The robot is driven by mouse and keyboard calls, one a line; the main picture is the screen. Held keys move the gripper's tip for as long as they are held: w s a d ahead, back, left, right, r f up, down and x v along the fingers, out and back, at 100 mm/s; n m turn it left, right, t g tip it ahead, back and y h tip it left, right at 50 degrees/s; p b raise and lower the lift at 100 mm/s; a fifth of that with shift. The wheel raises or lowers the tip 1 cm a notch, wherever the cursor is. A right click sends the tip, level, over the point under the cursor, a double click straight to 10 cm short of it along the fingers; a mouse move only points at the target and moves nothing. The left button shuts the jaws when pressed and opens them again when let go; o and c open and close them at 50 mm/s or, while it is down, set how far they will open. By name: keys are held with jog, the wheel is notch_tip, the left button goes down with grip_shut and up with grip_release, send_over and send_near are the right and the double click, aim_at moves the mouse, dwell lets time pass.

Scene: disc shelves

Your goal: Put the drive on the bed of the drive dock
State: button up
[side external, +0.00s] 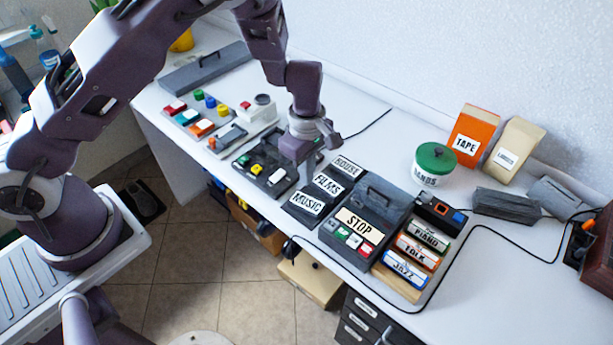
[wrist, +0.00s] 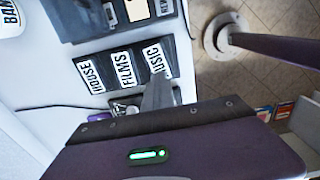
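No item is labelled as the drive or the drive dock, and I cannot tell which they are. My gripper (side external: 304,172) points down between a dark tray (side external: 246,163) with yellow, green and white parts and a row of dark blocks labelled HOUSE (side external: 347,167), FILMS (side external: 327,184) and MUSIC (side external: 307,204). In the wrist view, the grey fingertip (wrist: 158,94) of my gripper overlaps the edge of that row near FILMS (wrist: 123,68) and MUSIC (wrist: 155,61). The fingers hide part of the tray. I cannot see a gap between them or anything held.
A dark STOP box (side external: 394,212) with coloured keys stands right of the row. PIANO (side external: 428,233), FOLK and JAZZ cases lie beyond it. A white tub (side external: 433,172) with a green lid and grey blocks (side external: 506,205) stand farther right. Cables cross the table.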

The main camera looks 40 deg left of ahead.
jog(key=o, duration=1.7)
notch_tip(320, 180, up, 7)
jog(key=shift+r, duration=0.1)
jog(key=shift+c, duration=0.7)
